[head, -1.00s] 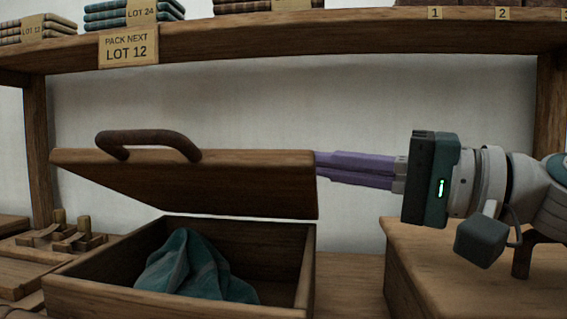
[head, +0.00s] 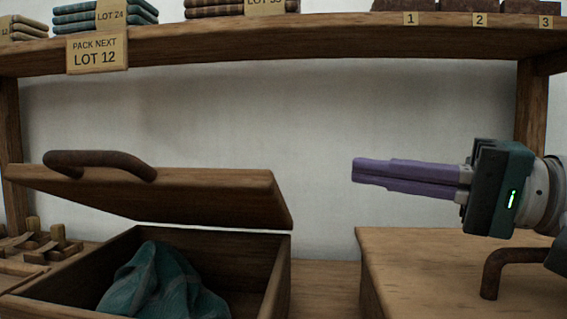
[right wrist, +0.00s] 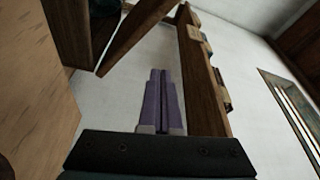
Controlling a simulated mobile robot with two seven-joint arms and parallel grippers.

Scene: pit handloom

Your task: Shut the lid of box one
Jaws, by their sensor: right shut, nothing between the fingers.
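A wooden box (head: 278,277) stands open at the left of the head view, with a crumpled teal cloth (head: 160,284) inside. Its wooden lid (head: 215,193) is partly raised and tilted, with a gap above the box's rim. A dark curved handle (head: 100,158) is on the lid's top. No number shows on this box. My right gripper (head: 356,171) has purple fingers pressed together, empty, pointing left. It is in the air to the right of the lid, apart from it. The shut fingers also show in the right wrist view (right wrist: 160,72). My left gripper is not in view.
A second wooden box (head: 420,245) with a dark handle (head: 490,272) stands at the right, below my right gripper. A shelf (head: 300,40) with folded cloths, lot tags and numbers crosses above. Small wooden pieces (head: 40,245) lie at far left.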

